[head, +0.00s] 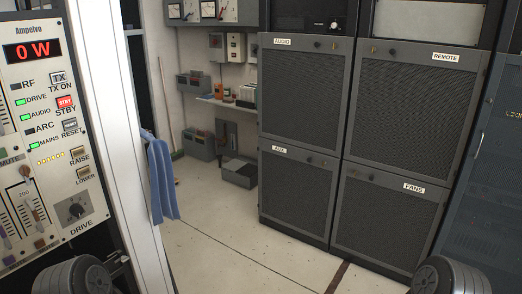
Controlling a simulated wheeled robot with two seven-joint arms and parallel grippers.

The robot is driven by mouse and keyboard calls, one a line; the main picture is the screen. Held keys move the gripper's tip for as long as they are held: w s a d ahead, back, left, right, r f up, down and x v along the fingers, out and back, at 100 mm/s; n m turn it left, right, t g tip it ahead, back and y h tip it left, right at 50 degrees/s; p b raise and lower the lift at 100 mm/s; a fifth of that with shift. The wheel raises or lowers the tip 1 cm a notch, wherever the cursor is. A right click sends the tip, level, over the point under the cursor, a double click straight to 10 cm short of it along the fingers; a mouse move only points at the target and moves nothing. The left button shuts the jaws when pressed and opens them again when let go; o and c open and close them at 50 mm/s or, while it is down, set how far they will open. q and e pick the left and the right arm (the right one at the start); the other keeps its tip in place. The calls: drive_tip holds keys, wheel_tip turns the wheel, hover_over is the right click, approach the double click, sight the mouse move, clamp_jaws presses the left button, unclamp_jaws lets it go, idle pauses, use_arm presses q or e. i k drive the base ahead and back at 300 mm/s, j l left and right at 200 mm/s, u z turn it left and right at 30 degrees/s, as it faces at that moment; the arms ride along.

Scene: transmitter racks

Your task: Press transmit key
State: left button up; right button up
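The transmitter panel (45,150) stands close at the left edge, cut off by the frame. Its red display (32,51) reads 0 W. The TX ON key (59,77) is pale and looks unlit, at the panel's upper right. The STBY key (66,102) just below it is lit red. The RESET key (70,125) is below that. The DRIVE, AUDIO and MAINS lamps are green; RF and ARC are dark. Dark rounded parts of my two arms show at the bottom left and bottom right. Neither gripper shows.
A white frame post (112,120) borders the panel on its right, with a blue cloth (161,180) hanging beside it. Grey cabinets (390,105) labelled AUDIO, REMOTE, AUX and FANS stand across the room. A shelf and bins line the back wall. The pale floor (215,230) between is clear.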

sight(63, 77)
drive_tip(key=u, duration=1.6)
